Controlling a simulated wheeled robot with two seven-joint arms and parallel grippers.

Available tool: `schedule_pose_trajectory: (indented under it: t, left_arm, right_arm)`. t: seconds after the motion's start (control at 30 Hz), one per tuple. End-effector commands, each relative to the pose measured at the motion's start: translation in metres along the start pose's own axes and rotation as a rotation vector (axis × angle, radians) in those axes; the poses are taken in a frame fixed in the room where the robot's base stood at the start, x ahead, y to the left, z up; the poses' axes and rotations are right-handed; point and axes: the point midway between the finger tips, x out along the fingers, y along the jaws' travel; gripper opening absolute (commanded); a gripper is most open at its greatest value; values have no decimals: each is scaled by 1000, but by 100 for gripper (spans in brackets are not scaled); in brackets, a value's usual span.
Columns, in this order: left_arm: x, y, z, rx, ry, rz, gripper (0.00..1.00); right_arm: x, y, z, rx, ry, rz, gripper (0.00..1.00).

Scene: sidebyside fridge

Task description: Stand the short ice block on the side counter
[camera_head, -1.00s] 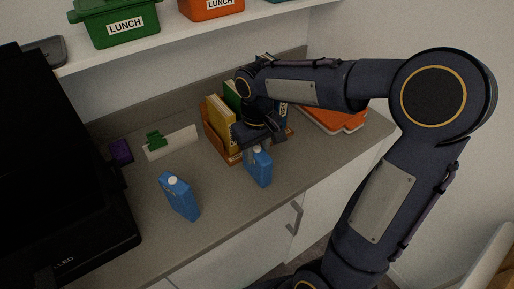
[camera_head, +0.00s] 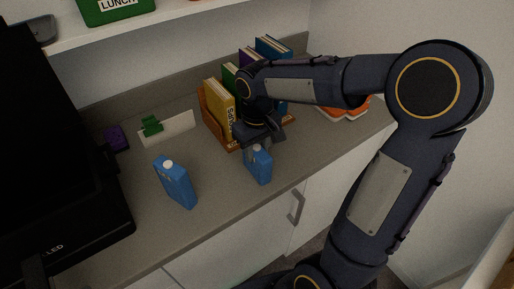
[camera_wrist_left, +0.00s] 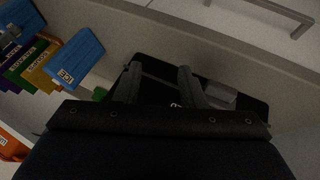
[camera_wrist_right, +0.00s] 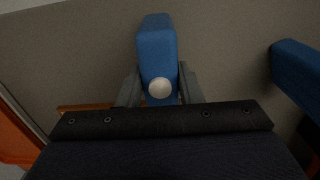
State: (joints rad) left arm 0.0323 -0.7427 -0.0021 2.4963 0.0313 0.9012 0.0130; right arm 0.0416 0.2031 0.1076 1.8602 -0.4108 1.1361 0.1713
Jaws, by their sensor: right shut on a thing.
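Two blue ice blocks with white caps are over the grey side counter (camera_head: 225,195). The right-hand block (camera_head: 258,167), which looks the shorter, is upright in my right gripper (camera_head: 257,138). In the right wrist view this block (camera_wrist_right: 157,50) is between the fingers, cap toward the camera. I cannot tell whether its base touches the counter. The other block (camera_head: 176,186) stands on the counter to the left, and it shows at the right edge of the right wrist view (camera_wrist_right: 298,72). My left gripper (camera_wrist_left: 160,82) is open and empty in its wrist view.
A wooden book rack (camera_head: 213,128) with several books is just behind the right gripper. A white board with a green clip (camera_head: 168,127) and a purple object (camera_head: 117,139) lie behind the left block. A large black unit (camera_head: 60,180) fills the left. The counter front is clear.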

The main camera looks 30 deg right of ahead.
Motion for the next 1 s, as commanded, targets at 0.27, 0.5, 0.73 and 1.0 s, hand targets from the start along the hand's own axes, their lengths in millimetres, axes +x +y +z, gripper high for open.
schedule_pose_trajectory:
  t: [0.27, 0.5, 0.73, 1.0]
  left_arm:
    - [2, -1, 1, 0, 0, 0, 36]
    - [3, -1, 2, 0, 0, 0, 36]
    - [3, -1, 2, 0, 0, 0, 36]
    - [3, -1, 2, 0, 0, 0, 36]
  right_arm:
    - [3, 0, 0, 0, 1, 0, 2]
    - [5, 0, 0, 0, 1, 0, 47]
    - [5, 0, 0, 0, 0, 0, 58]
    - [-9, 0, -1, 0, 3, 0, 58]
